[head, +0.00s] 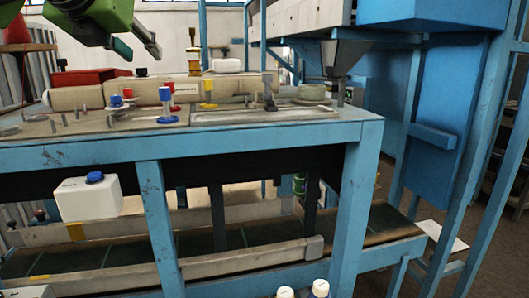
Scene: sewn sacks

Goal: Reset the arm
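My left gripper (137,47) shows at the top left of the head view, at the end of a green arm. Its two dark grey fingers are spread apart with nothing between them. It hangs in the air above the back of the workbench, clear of the things on it. My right gripper is not in view.
A white jug (88,198) with a blue cap shows in front. A conveyor (110,260) runs below. A blue cabinet (440,130) stands right.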

